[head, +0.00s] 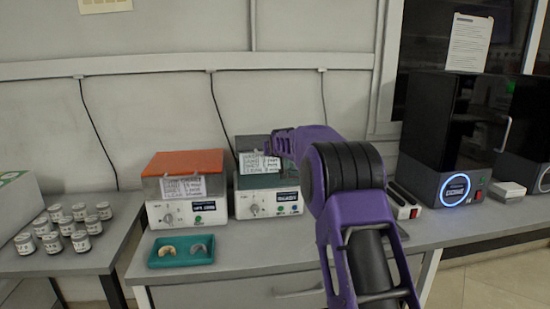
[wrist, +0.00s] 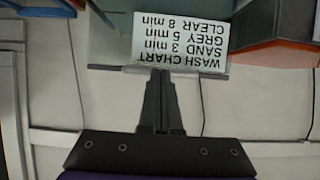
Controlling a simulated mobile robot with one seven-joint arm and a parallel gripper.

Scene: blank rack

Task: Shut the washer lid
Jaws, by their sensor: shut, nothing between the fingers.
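Two boxy bench units with white knob fronts stand side by side on the bench in the head view. The right unit (head: 268,203) has a grey-green upper part (head: 250,143) with a white label on it. My arm hides some of that part, and I cannot tell the lid's angle. In the wrist view a "WASH CHART" label (wrist: 180,42) appears upside down, with a thin dark bar at its edge. My gripper (head: 272,151) is shut and empty near the upper part of the right unit. In the wrist view its fingertips (wrist: 160,73) overlap the bar; contact is unclear.
The left unit (head: 181,210) has an orange top (head: 184,162). A green tray (head: 181,260) with two arch-shaped pieces lies in front. Several small jars (head: 81,213) stand on the left table. A black machine (head: 449,140) stands at right. The wall is close behind.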

